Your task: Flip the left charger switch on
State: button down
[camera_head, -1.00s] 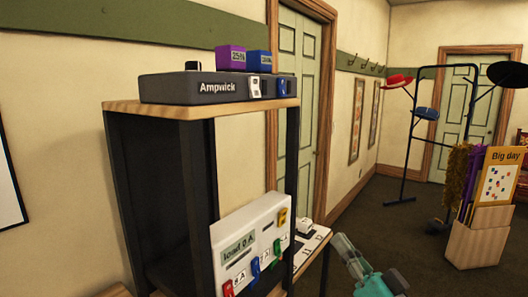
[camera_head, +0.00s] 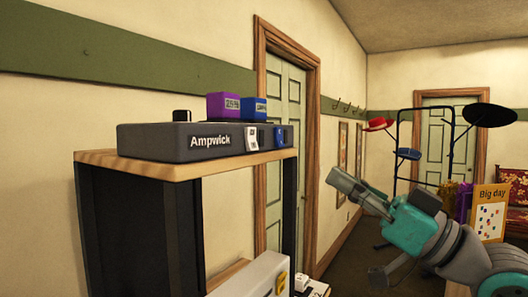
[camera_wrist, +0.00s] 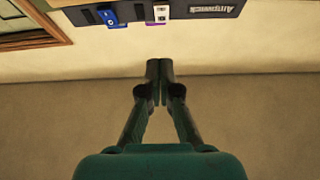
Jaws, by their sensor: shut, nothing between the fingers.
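The dark grey charger (camera_head: 160,139), labelled Ampwick, lies on top of a wooden shelf unit. Its front has a white switch (camera_head: 252,138) on the left and a blue switch (camera_head: 280,136) on the right. A purple block (camera_head: 222,106) and a blue block (camera_head: 253,109) sit on the charger. My gripper (camera_head: 340,180) is shut and empty, in the air right of the charger and apart from it. In the wrist view, which is upside down, the shut fingers (camera_wrist: 160,68) point toward the charger, with the white switch (camera_wrist: 161,13) and blue switch (camera_wrist: 110,18) beyond them.
The wooden shelf top (camera_head: 180,168) carries the charger, with dark posts below. A white unit (camera_head: 255,277) shows below it. A coat stand with hats (camera_head: 400,150) and a "Big day" display (camera_head: 490,210) stand to the right.

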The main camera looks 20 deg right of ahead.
jog(key=shift+a+r, duration=0.1)
jog(key=shift+r, duration=0.25)
send_near(252, 142)
notch_tip(252, 142, up, 4)
jog(key=w, duration=0.2)
jog(key=shift+w+a+f, duration=0.25)
jog(key=shift+w+a, duration=0.45)
jog(key=shift+a, duration=0.35)
jog(key=shift+w+a+f, duration=0.25)
jog(key=shift+w+a, duration=0.2)
jog(key=shift+w, duration=0.15)
